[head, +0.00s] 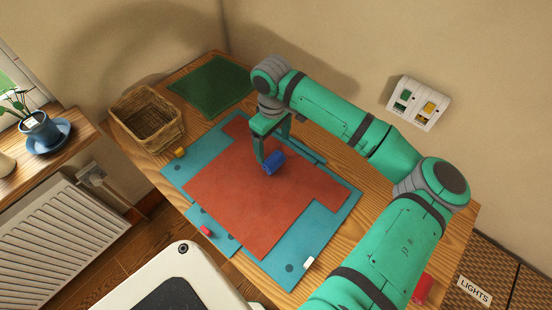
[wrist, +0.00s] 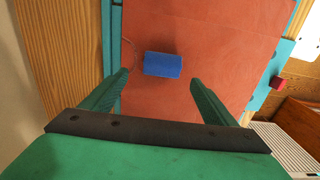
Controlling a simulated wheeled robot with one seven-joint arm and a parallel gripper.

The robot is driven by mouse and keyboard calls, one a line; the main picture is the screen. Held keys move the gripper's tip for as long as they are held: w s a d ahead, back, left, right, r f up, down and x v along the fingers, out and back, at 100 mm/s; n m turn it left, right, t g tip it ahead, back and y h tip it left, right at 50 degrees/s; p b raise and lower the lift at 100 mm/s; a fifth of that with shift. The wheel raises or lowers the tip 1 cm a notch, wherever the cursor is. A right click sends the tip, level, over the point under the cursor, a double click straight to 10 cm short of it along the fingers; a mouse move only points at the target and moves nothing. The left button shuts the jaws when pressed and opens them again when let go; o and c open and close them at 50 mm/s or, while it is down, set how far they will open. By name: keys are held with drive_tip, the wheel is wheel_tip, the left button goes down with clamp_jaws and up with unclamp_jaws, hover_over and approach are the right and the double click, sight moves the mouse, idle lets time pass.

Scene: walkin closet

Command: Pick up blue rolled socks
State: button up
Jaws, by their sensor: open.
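The blue rolled socks (head: 273,164) show as a small blue roll on the red-brown mat (head: 230,195), near the middle of the table. In the wrist view the blue roll (wrist: 162,65) lies ahead of my gripper, across the gap between the fingertips. My gripper (head: 272,149) is open, points down and is close above the socks. In the wrist view both fingers of my gripper (wrist: 160,78) are apart with nothing held. In the head view one finger partly overlaps the roll; I cannot tell whether it touches.
A wicker basket (head: 147,119) and a green mat (head: 212,86) are at the table's back. A teal mat (head: 338,215) lies under the red-brown one. Small red (head: 205,231), yellow (head: 180,152) and white (head: 309,263) items lie around the mats. A wall stands behind.

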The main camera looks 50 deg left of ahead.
sight(273, 157)
drive_tip(key=shift+s+d+f, duration=0.1)
drive_tip(key=shift+f, duration=1.8)
drive_tip(key=shift+s+d+f, duration=0.1)
drive_tip(key=shift+f, duration=1.8)
drive_tip(key=c, duration=1.1)
